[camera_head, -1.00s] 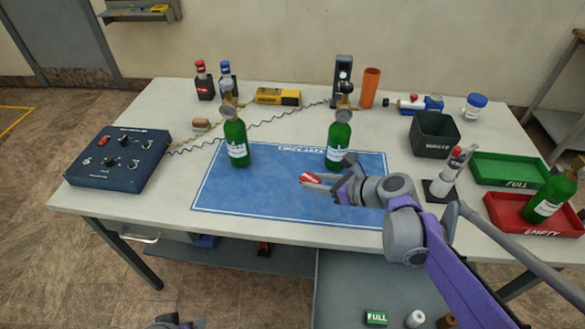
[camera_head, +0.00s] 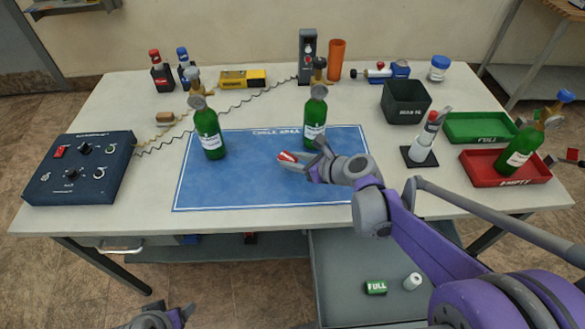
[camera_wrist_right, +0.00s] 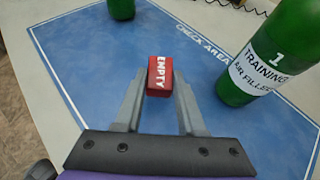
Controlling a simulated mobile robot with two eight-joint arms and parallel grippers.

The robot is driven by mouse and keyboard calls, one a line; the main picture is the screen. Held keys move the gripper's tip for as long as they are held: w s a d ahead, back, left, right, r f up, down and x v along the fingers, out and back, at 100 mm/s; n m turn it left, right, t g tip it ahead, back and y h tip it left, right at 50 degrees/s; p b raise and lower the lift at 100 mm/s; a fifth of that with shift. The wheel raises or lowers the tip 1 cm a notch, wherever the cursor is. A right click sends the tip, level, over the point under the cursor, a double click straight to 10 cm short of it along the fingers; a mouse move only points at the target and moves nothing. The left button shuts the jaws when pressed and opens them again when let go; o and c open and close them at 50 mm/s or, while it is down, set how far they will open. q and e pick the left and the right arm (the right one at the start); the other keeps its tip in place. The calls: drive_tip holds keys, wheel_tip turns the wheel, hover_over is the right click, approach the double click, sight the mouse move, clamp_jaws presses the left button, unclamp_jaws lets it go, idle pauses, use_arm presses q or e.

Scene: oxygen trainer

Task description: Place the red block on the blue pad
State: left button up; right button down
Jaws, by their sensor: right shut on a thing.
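The red block (camera_head: 287,157), marked EMPTY in white, is between the fingertips of my right gripper (camera_head: 296,162). It also shows in the right wrist view (camera_wrist_right: 159,76), where the right gripper (camera_wrist_right: 158,92) is shut on it. The blue pad (camera_head: 225,185), marked CHECK AREA, lies flat on the table. The block is over the pad's middle; I cannot tell whether it touches the pad. My left gripper (camera_head: 165,318) shows only partly at the bottom edge, away from the pad; its fingers are not clear.
Two green bottles stand at the pad's back, one at left (camera_head: 209,135) and one (camera_head: 314,118) close behind my right gripper. A blue control box (camera_head: 78,170) stands at left. A dark bin (camera_head: 405,102), green tray (camera_head: 480,127) and red tray (camera_head: 480,168) are at right. The pad's front is clear.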

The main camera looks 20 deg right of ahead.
sight(294, 174)
drive_tip(key=shift+f+b, duration=0.4)
drive_tip(key=shift+f, duration=1.25)
drive_tip(key=shift+f, duration=0.15)
drive_tip(key=c, duration=0.5)
unclamp_jaws()
